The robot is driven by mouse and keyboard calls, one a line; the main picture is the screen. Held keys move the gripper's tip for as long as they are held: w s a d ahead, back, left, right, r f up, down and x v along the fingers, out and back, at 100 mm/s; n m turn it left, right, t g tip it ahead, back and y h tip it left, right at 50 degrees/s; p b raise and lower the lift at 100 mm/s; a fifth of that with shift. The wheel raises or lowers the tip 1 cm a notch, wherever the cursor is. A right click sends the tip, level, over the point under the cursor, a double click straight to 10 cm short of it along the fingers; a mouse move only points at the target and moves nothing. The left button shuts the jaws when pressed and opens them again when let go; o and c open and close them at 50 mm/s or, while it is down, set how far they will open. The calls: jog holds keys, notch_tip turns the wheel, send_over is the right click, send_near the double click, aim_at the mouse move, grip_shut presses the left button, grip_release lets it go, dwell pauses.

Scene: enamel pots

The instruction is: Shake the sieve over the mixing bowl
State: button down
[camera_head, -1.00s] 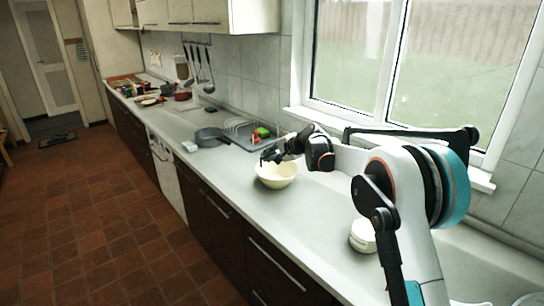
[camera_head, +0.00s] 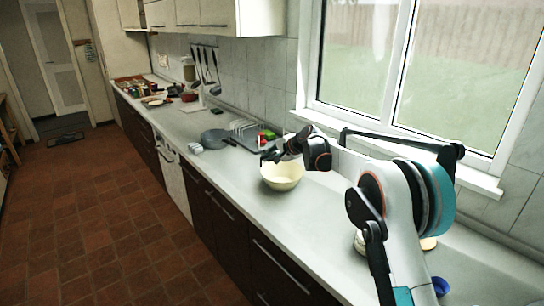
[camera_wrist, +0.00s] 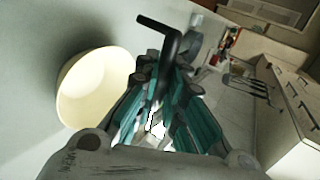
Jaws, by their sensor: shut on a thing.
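The cream mixing bowl (camera_head: 284,180) stands on the worktop. In the wrist view the bowl (camera_wrist: 88,92) lies left of my gripper (camera_wrist: 160,85). My gripper (camera_head: 268,156) is over the bowl's far left side in the head view. It is shut on a dark bar with a bent end, which I take to be the sieve's handle (camera_wrist: 172,42). The handle's end sticks out beyond the fingers. The sieve's mesh and rim cannot be made out; my fingers and wrist hide much of it.
A grey pan (camera_head: 213,139) and a dish rack (camera_head: 243,130) stand farther along the worktop, left of the bowl. Utensils (camera_head: 205,65) hang on the wall. The window (camera_head: 420,70) is behind my arm. The worktop's front edge (camera_head: 225,200) runs close to the bowl.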

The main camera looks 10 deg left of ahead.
jog(key=shift+w+a+p, duration=0.25)
jog(key=shift+w+a, duration=0.2)
jog(key=shift+a, duration=0.3)
jog(key=shift+w+a+p, duration=0.2)
jog(key=shift+w+a, duration=0.25)
jog(key=shift+a, duration=0.25)
jog(key=shift+w+a+p, duration=0.25)
jog(key=shift+w+a, duration=0.2)
jog(key=shift+a, duration=0.3)
jog(key=shift+w+a, duration=0.15)
jog(key=shift+a, duration=0.1)
jog(key=shift+d, duration=0.15)
